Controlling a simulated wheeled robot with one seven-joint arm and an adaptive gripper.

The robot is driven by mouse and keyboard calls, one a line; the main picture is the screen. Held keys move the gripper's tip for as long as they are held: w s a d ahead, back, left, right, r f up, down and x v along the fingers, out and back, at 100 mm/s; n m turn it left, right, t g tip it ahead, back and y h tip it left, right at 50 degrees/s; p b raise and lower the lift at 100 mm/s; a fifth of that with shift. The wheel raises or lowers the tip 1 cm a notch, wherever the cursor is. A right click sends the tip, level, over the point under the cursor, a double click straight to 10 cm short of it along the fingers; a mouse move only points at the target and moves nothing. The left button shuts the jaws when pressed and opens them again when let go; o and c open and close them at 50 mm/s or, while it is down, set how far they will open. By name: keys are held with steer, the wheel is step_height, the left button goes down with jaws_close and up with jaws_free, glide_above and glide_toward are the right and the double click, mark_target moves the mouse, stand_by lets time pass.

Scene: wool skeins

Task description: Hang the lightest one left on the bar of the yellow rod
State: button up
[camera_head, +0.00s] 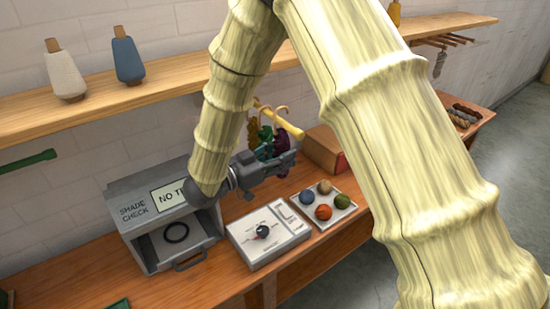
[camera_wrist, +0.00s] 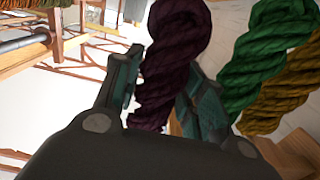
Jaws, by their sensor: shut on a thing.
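My gripper (camera_head: 284,163) is shut on a dark purple skein (camera_wrist: 172,50). The twisted skein stands up between the two fingers in the wrist view. It also shows above the gripper in the head view (camera_head: 283,146). A yellow rod (camera_head: 283,121) juts out just above and behind the skein in the head view. A green skein (camera_wrist: 264,45) and a mustard skein (camera_wrist: 290,92) are right of the purple one in the wrist view, close beside it. I cannot tell from these frames whether the purple skein touches the rod.
A grey shade-check box (camera_head: 135,213), a flat device with a dial (camera_head: 262,258) and a tray of coloured balls (camera_head: 342,214) stand on the bench below. A brown box (camera_head: 325,146) is behind. A wooden shelf (camera_head: 170,85) with yarn cones runs above. A green rod (camera_head: 27,162) is at left.

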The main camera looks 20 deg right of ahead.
steer(key=shift+w+d, duration=0.1)
steer(key=shift+d, duration=0.2)
steer(key=shift+f, duration=0.25)
steer(key=shift+f+b, duration=0.65)
steer(key=shift+f, duration=0.35)
steer(key=o, duration=1.1)
steer(key=shift+c, duration=0.2)
